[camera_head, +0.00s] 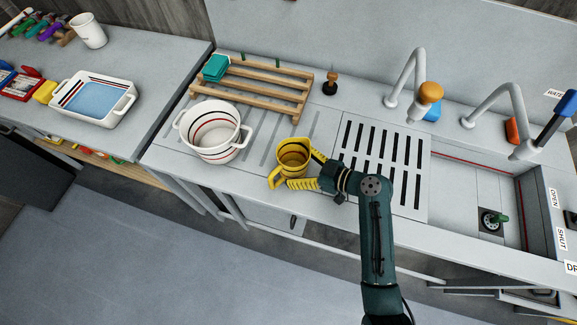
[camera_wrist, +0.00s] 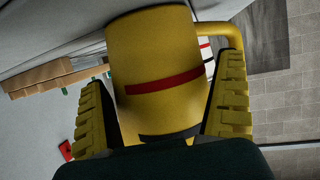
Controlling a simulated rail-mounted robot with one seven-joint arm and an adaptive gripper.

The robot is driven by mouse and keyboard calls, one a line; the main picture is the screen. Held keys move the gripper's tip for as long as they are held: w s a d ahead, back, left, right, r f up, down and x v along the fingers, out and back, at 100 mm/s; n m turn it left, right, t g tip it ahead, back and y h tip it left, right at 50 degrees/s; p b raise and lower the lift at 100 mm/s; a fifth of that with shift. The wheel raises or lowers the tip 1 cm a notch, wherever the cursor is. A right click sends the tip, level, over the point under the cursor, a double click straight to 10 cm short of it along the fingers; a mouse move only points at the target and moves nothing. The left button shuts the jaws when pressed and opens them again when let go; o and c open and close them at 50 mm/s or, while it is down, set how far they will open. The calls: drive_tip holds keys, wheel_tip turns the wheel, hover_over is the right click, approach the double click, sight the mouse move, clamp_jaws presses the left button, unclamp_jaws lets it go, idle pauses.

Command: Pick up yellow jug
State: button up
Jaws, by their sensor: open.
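The yellow jug (camera_head: 292,155) stands upright on the grey counter near its front edge, with its handle toward the lower left in the head view. It has a dark band inside. In the wrist view the jug (camera_wrist: 160,65) fills the middle, with a red stripe and its handle at the upper right. My gripper (camera_head: 309,170) is open, with its yellow fingers on either side of the jug. In the wrist view my gripper (camera_wrist: 163,105) has one finger left and one right of the jug; whether they touch it I cannot tell.
A white two-handled pot (camera_head: 212,132) stands just left of the jug. A wooden rack (camera_head: 262,88) with a teal sponge (camera_head: 216,67) lies behind. A slotted drain grate (camera_head: 383,160) and taps (camera_head: 405,80) are to the right. A white baking dish (camera_head: 92,98) sits farther left.

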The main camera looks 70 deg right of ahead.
drive_tip(key=shift+x, duration=1)
drive_tip(key=c, duration=1)
drive_tip(key=shift+o, duration=0.2)
